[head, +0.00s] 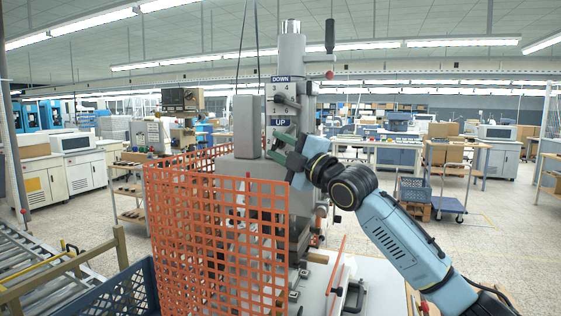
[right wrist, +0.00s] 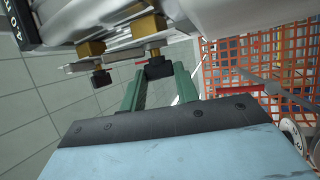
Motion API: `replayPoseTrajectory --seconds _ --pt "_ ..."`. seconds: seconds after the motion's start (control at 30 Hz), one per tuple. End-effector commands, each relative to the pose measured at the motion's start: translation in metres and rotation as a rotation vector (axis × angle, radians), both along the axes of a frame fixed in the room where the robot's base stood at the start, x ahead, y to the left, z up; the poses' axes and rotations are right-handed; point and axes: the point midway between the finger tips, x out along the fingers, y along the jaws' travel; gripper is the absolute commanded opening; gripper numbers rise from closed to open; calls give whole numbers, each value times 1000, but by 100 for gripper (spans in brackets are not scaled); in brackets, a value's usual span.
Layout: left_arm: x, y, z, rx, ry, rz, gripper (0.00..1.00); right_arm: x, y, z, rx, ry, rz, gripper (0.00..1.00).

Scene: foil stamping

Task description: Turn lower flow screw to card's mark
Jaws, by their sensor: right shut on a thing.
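The grey press column carries a DOWN plate (head: 281,79) and an UP plate (head: 280,122), with a strip marked with numbers (head: 286,98) between them. My right gripper (head: 270,144) has its green fingers just below the UP plate. In the right wrist view, the gripper (right wrist: 158,76) is shut on a black screw knob (right wrist: 158,67) below a brass fitting (right wrist: 150,26). A second black knob (right wrist: 101,78) on another brass fitting (right wrist: 92,48) stands free to the left. The held knob is hidden by the fingers in the head view. My left gripper is not in view.
An orange mesh guard (head: 215,235) stands in front of the press, close below my right gripper. A blue crate (head: 120,290) and a roller conveyor (head: 40,265) are at lower left. The floor on the right is partly clear.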

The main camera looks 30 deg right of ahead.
Motion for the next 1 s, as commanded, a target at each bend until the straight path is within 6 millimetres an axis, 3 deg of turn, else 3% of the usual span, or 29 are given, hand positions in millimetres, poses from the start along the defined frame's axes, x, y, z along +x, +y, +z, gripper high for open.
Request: replayPoseTrajectory --seconds 0.03,0.3,0.97,1.0 --pt "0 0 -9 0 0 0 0 1 1 -7 23 -21 1 8" --pt "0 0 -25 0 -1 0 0 2 1 -6 109 -117 0 8" --pt "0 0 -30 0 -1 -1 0 2 1 -4 142 -154 -1 8" --pt "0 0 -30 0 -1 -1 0 2 1 -4 142 -154 -1 36"
